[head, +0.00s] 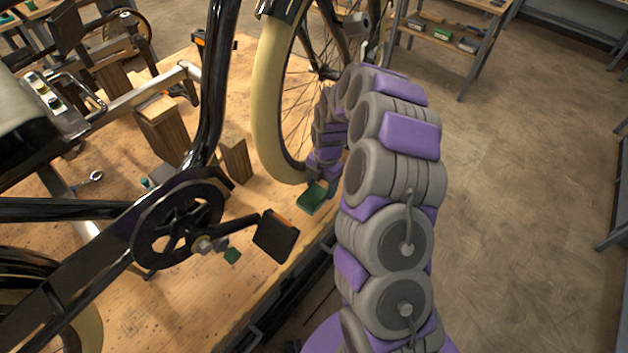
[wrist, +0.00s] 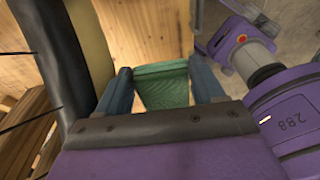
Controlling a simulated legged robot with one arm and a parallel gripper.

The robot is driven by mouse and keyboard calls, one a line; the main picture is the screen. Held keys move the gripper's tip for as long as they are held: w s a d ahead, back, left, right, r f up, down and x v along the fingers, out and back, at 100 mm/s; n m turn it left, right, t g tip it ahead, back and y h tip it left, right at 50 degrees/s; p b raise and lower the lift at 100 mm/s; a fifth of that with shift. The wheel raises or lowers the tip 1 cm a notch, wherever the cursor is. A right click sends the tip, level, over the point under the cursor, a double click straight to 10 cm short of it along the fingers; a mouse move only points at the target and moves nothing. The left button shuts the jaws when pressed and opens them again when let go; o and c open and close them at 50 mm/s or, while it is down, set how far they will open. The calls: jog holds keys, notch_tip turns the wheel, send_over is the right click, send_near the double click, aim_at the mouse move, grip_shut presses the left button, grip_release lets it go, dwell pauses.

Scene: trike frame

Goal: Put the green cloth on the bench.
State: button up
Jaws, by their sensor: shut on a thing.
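The green cloth (head: 312,198) is a small folded piece by the front wheel, over the near right edge of the wooden bench (head: 190,310). My gripper (head: 325,185) is just above it, pointing down. In the wrist view the green cloth (wrist: 163,85) lies between the two blue-grey fingers of my gripper (wrist: 163,92), which are shut on it. I cannot tell whether the cloth's underside touches the bench top.
The black trike frame (head: 215,80) and the front wheel's cream tyre (head: 267,100) stand close left of my gripper. Wooden blocks (head: 162,130), a pedal (head: 275,237) and a small green piece (head: 232,256) are nearby. Open floor (head: 530,180) lies to the right.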

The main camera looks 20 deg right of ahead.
aim_at(325, 205)
jog(key=shift+s+d+f, duration=0.1)
jog(key=shift+d+f, duration=1)
jog(key=shift+d, duration=0.15)
jog(key=a+f, duration=0.1)
jog(key=f, duration=0.1)
jog(key=a+f+b, duration=0.1)
jog(key=f, duration=0.1)
jog(key=shift+a, duration=0.1)
jog(key=shift+f, duration=0.2)
jog(key=shift+d+f, duration=0.1)
jog(key=shift+d, duration=0.8)
jog(key=shift+a+f, duration=0.15)
jog(key=shift+a, duration=0.55)
jog(key=shift+d+f, duration=0.25)
jog(key=shift+d, duration=0.1)
jog(key=o, duration=1)
jog(key=shift+d, duration=0.2)
jog(key=o, duration=0.3)
jog(key=shift+a, duration=0.15)
jog(key=shift+o, duration=0.4)
jog(key=shift+a, duration=0.15)
jog(key=shift+r, duration=0.1)
